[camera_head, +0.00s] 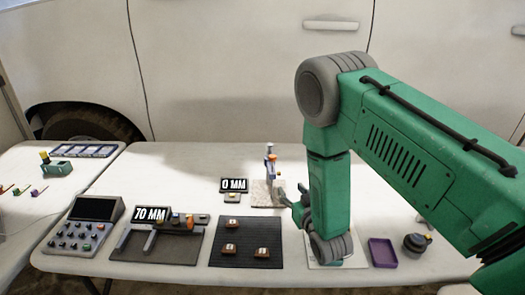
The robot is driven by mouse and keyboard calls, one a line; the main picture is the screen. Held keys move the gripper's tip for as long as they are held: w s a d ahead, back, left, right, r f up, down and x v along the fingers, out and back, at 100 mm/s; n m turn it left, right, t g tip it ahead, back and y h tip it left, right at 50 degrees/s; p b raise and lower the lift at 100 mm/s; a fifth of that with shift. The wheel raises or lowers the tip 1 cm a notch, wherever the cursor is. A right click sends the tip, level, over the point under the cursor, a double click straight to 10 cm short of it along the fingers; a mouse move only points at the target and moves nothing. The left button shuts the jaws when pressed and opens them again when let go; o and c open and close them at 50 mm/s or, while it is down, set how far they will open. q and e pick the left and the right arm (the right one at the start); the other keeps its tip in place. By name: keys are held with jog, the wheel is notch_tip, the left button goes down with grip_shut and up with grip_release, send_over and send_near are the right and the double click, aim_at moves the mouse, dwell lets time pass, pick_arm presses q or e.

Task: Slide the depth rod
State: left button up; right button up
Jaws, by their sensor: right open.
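A small upright device (270,163) with a thin pale post and blue and orange parts stands on a light speckled base (262,196); its post looks like the depth rod, but it is too small to be sure. A black display reading "0 MM" (234,185) stands just left of it. My right gripper (285,202) is open and points left, close to the right side of the device's base. Whether it touches the device cannot be told. The forearm hides part of the table behind it. My left gripper is not in view.
A caliper-like fixture with a "70 MM" sign (150,213), a control console (82,225) and a black mat (246,252) with small labelled blocks lie left of my arm. A purple tray (382,252) and a dark round object (416,243) lie right.

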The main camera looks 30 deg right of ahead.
jog(key=t, duration=0.1)
send_near(274, 159)
jog(key=x, duration=1.1)
jog(key=shift+w+d, duration=0.15)
